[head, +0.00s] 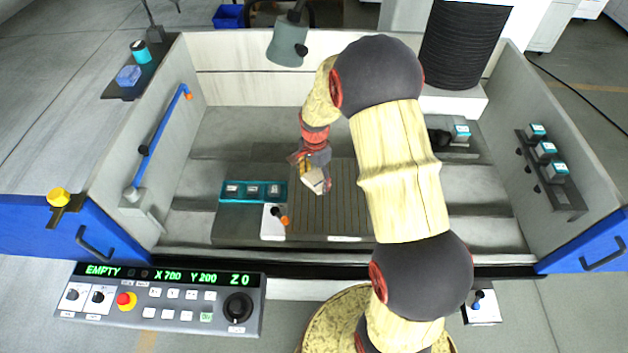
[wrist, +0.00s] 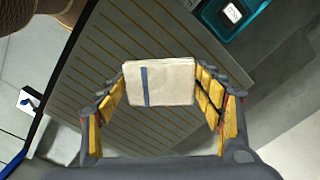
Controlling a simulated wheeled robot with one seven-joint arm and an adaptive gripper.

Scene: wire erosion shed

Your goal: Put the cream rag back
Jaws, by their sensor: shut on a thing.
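The cream rag (wrist: 160,82) is a folded, flat cream block with a dark blue stripe, seen in the wrist view between the yellow-padded fingers. My gripper (wrist: 162,92) is shut on its two sides. In the head view my gripper (head: 309,167) hangs over the slatted table inside the machine tank, with the cream rag (head: 317,181) at its tips. The rag appears held above the slats (head: 338,205); the exact height is hard to tell. My arm hides part of the tank's right side.
A teal tray (head: 254,198) with several small pieces lies left of the rag. A white block with an orange-tipped lever (head: 272,224) sits in front. A blue folded cloth (head: 128,76) and a teal-banded can (head: 141,52) stand on the left outer shelf (head: 118,92). Tank walls surround the table.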

